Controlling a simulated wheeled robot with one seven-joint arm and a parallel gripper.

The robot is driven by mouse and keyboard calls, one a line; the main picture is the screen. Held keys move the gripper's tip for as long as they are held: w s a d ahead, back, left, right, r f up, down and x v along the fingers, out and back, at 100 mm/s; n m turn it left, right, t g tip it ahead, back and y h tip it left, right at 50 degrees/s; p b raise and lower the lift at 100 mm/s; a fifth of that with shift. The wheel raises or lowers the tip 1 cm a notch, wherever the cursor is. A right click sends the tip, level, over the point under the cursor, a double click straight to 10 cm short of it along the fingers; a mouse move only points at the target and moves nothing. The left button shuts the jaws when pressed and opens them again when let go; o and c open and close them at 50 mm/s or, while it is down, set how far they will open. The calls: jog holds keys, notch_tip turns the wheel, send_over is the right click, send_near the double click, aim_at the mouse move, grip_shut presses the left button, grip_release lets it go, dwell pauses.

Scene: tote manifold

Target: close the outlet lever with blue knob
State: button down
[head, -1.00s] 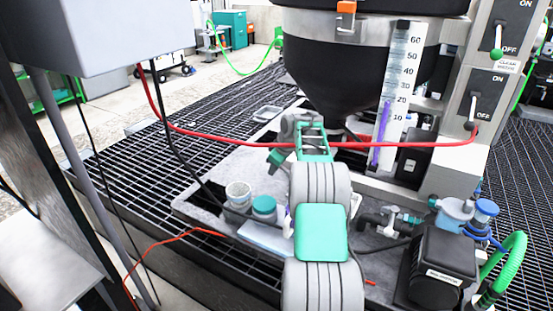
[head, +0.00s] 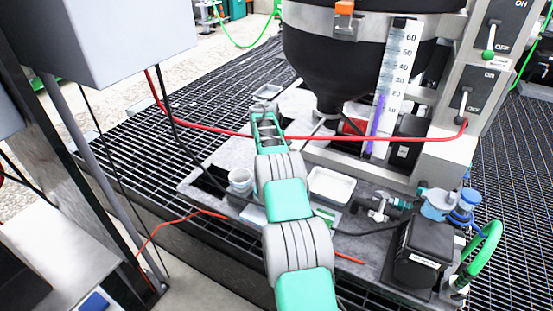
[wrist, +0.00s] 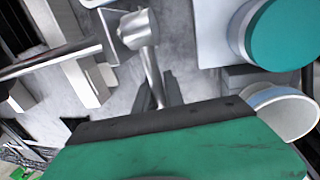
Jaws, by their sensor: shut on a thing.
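A blue round knob or cap (head: 469,197) sits on a light-blue housing (head: 438,205) at the right in the head view; I cannot make out a lever on it. My gripper (head: 266,108) is far to its left, reaching away over the grating near a small metal tray (head: 267,91). In the wrist view my dark fingers (wrist: 158,98) are shut on a metal rod (wrist: 150,72) with a rounded cylindrical head (wrist: 138,28). No blue knob shows on this rod. The hull of my gripper hides its lower end.
A red cable (head: 330,138) crosses low above the bench. A pale cup (head: 240,180) and a white tray (head: 332,185) stand near my arm. A black hopper (head: 335,75) and a graduated scale (head: 390,85) stand beyond. A teal lid (wrist: 290,35) is at right in the wrist view.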

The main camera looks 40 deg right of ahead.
jog(key=shift+w+a+r, duration=0.15)
jog(key=shift+w+r, duration=0.15)
jog(key=shift+w, duration=0.15)
jog(key=c, duration=1.7)
grip_release()
jog(key=shift+o, duration=1.3)
jog(key=shift+a+f, duration=0.25)
notch_tip(320, 180, up, 8)
jog(key=a, duration=0.1)
jog(key=shift+s+f, duration=0.2)
jog(key=shift+s, duration=0.2)
jog(key=shift+a+r+p, duration=0.1)
jog(key=shift+p, duration=0.2)
